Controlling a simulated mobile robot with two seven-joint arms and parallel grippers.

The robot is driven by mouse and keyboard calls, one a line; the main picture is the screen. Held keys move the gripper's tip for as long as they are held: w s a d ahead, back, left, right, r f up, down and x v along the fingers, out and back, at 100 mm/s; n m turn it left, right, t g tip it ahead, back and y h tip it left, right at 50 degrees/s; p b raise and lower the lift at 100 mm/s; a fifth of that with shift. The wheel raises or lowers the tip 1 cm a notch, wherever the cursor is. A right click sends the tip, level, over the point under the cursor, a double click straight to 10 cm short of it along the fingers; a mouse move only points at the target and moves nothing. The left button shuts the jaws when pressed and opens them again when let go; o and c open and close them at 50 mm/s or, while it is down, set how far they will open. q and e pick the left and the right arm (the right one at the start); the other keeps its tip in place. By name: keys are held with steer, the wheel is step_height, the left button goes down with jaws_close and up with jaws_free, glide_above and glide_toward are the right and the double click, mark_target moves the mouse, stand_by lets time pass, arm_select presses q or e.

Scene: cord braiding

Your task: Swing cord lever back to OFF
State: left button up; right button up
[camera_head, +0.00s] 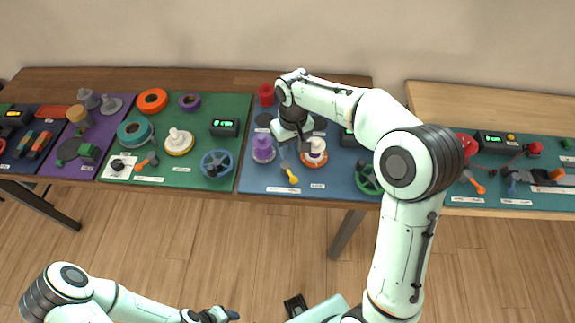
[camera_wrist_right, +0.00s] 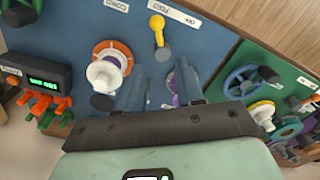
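A lever with a yellow knob stands on the blue panel. In the head view the yellow knob (camera_head: 292,179) is near the panel's front edge; in the right wrist view the knob (camera_wrist_right: 158,27) is at the top, beside a label reading OFF and FEED. My right gripper (camera_head: 293,146) is above the panel, behind the lever. In the right wrist view its two fingers (camera_wrist_right: 159,88) are apart with nothing held, and the lever lies beyond them. My left gripper (camera_head: 212,315) is at the bottom edge of the head view, off the table; its fingers are unclear.
An orange ring with a white spool (camera_head: 316,147) and a purple spool (camera_head: 263,153) flank the right gripper closely. A green handwheel (camera_head: 368,180) is to the right. A red cup (camera_head: 266,94) stands at the back. My right arm hides part of the panel.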

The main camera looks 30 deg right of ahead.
mark_target(289, 172)
step_height(289, 172, down, 11)
steer(key=shift+a+r+b, duration=0.1)
steer(key=shift+a+b, duration=0.05)
steer(key=shift+b, duration=0.15)
jaws_close()
